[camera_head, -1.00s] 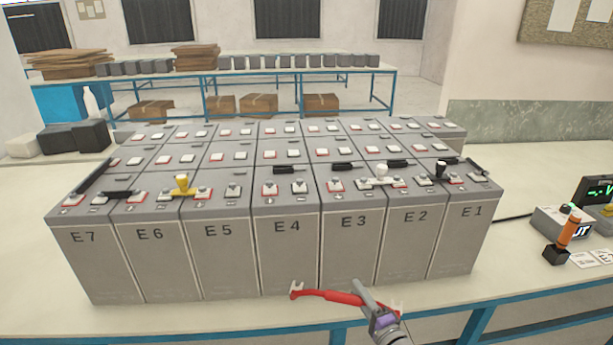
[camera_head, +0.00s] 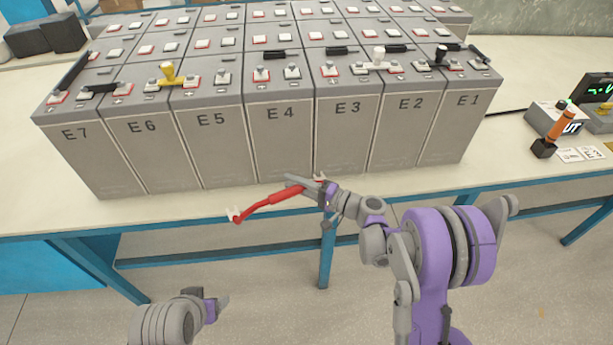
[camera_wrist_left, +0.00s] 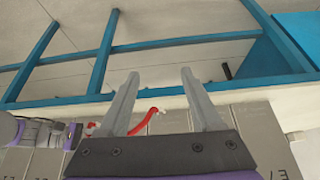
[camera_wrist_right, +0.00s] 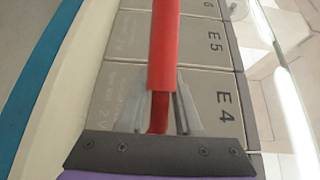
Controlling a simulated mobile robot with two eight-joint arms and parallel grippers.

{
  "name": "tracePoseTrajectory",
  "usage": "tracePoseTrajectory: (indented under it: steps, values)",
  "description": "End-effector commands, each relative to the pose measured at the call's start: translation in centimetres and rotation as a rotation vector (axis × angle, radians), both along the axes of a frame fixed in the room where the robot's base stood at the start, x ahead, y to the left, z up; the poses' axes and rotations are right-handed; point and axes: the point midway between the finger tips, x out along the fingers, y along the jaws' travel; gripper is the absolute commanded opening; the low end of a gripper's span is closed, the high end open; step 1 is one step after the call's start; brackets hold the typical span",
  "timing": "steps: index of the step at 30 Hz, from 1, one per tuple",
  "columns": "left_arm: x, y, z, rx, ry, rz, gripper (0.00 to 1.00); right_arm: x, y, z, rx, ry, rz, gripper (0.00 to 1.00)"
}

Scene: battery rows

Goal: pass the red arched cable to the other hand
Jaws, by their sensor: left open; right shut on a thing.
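The red arched cable (camera_head: 270,201) is held by my right gripper (camera_head: 303,186) in front of the battery row, near the table's front edge. Its free end with a pale clip points left in the head view. In the right wrist view the red cable (camera_wrist_right: 165,50) runs up between the fingers (camera_wrist_right: 160,115), which are shut on it. My left gripper (camera_head: 222,303) is low at the front left, apart from the cable. In the left wrist view its fingers (camera_wrist_left: 158,95) are open and empty, and the cable (camera_wrist_left: 145,121) shows beyond them.
Grey batteries E7 to E1 (camera_head: 279,150) stand on the cream table (camera_head: 60,210). A yellow connector (camera_head: 170,75) and a white-handled one (camera_head: 379,58) sit on top. An orange-handled tool (camera_head: 555,130) and a meter (camera_head: 550,118) are at the right. Floor space in front is free.

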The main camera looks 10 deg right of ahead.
Motion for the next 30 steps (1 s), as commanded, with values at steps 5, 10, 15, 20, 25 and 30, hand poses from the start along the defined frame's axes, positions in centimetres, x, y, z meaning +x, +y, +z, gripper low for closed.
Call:
tracePoseTrajectory:
  steps: [5, 10, 15, 20, 25, 30]
  values:
    - [2.3, -0.7, 2.2, 0.024, 0.031, -0.073, 0.69, 0.0, 0.2, 0.0, 0.002, 0.000, 0.009, 0.00]
    - [6.8, -2.4, 6.1, 0.072, 0.096, -0.232, 0.69, 0.0, 0.2, 0.1, 0.002, 0.000, 0.008, 0.00]
    - [11.7, -4.6, 9.6, 0.122, 0.166, -0.414, 0.69, 0.0, 0.2, 0.1, 0.002, 0.000, 0.007, 0.00]
    - [16.1, -7.1, 12.1, 0.165, 0.228, -0.588, 0.69, 0.0, 0.2, 0.1, 0.002, 0.000, 0.007, 0.00]
    - [20.3, -10.2, 13.8, 0.203, 0.292, -0.776, 0.69, 0.0, 0.2, 0.1, 0.002, 0.000, 0.007, 0.00]
    - [23.8, -13.4, 14.7, 0.234, 0.350, -0.960, 0.69, 0.0, 0.2, 0.1, 0.002, 0.000, 0.007, 0.00]
